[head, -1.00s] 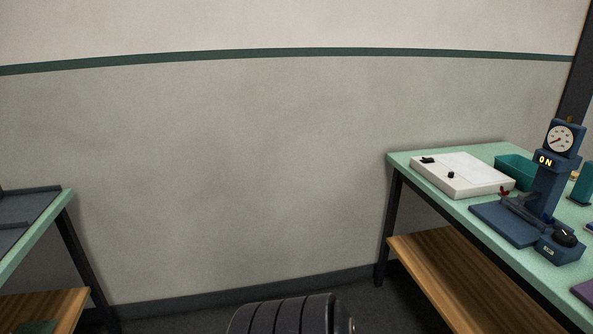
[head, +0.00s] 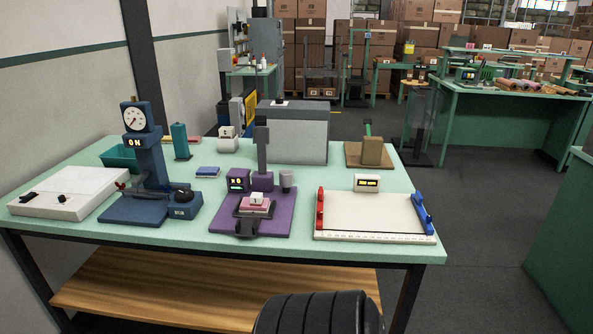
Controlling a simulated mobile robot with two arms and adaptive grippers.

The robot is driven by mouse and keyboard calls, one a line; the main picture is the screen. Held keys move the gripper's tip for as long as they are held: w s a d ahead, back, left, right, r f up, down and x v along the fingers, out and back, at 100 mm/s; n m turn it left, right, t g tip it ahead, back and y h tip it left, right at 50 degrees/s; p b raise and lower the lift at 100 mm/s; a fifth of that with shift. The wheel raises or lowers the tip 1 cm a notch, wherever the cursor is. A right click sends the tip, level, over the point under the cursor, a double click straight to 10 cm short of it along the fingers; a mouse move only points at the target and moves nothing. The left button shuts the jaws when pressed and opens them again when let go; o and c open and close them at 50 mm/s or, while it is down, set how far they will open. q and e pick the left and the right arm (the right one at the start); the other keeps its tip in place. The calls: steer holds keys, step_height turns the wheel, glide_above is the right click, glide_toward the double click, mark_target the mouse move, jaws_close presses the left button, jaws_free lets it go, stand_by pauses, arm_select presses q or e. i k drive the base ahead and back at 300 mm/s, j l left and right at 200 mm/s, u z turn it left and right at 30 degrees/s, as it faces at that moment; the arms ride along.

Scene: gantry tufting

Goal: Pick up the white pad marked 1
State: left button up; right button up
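No pad with a legible 1 can be made out in the head view. A small white block (head: 257,197) with a dark mark on its face sits on a pink piece on the purple press (head: 275,222), near the middle of the green table (head: 215,238). Neither of my grippers is in view.
A blue gauge stand (head: 148,165) reading ON and a white flat box (head: 70,193) are at the left. A white board with red and blue side rails (head: 375,214) is at the right. A grey box (head: 293,135) stands behind. Dark floor (head: 480,230) is open to the right.

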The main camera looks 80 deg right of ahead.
mark_target(257, 199)
steer(key=i+l+z, duration=0.1)
steer(key=z, duration=0.35)
steer(key=i+z, duration=0.1)
steer(key=z, duration=0.35)
steer(key=i+l+z, duration=0.1)
steer(key=z, duration=0.35)
steer(key=i+z, duration=0.1)
steer(key=z, duration=0.35)
steer(key=i+j+z, duration=0.1)
steer(key=z, duration=0.35)
